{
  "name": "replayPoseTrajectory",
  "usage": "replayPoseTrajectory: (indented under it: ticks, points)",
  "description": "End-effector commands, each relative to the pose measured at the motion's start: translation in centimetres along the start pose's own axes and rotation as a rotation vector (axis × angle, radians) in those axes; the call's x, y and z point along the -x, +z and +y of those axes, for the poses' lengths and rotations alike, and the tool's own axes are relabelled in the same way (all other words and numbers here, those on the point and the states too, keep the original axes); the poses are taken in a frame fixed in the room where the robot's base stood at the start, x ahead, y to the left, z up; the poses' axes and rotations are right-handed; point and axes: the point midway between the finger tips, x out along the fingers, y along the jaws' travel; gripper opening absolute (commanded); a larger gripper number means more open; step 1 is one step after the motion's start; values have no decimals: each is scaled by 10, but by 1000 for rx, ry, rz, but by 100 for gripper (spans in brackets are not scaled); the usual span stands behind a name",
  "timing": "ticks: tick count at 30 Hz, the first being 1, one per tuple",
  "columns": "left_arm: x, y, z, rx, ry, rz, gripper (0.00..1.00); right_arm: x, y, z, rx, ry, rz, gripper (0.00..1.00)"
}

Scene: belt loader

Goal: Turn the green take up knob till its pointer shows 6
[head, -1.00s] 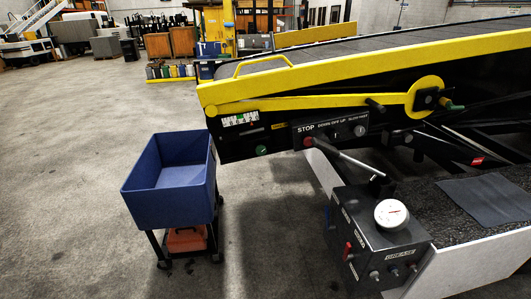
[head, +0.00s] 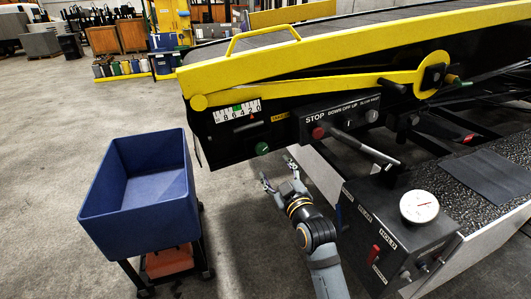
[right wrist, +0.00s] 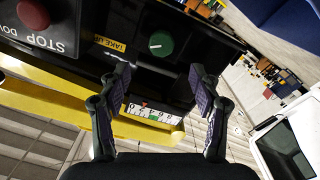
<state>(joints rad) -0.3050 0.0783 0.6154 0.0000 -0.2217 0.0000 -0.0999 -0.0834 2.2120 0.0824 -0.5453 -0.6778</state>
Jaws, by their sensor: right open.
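The green take up knob (head: 262,148) sits on the black side panel of the belt loader, below a white number scale (head: 237,111). A small red pointer at the scale looks to be near 2. In the right wrist view the knob (right wrist: 161,44) has a pale line across its face, and the scale (right wrist: 152,113) appears upside down. My right gripper (head: 278,171) is open and empty, below and in front of the knob, apart from it. In the right wrist view the knob lies beyond the gap between the fingertips (right wrist: 160,78). My left gripper is out of view.
A control box with a red STOP button (head: 319,133) and a lever is right of the knob. A black box with a gauge (head: 419,206) stands lower right. A blue bin (head: 143,190) on a cart stands left. Open floor lies between bin and loader.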

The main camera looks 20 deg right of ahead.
Motion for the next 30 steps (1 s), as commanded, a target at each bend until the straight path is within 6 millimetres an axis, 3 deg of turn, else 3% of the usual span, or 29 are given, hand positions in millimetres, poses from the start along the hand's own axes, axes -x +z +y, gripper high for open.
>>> replayPoseTrajectory:
  ticks: [9, 15, 25, 30]
  points:
    - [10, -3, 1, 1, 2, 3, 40, -65, -2, 1, 1, 0, 0, 63]
    - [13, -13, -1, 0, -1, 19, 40, -92, 0, 0, -1, 0, 0, 63]
    - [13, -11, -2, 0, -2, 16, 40, -98, 1, 0, -1, 0, -1, 63]
    - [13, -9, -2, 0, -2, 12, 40, -98, 0, 0, -1, 0, -1, 42]
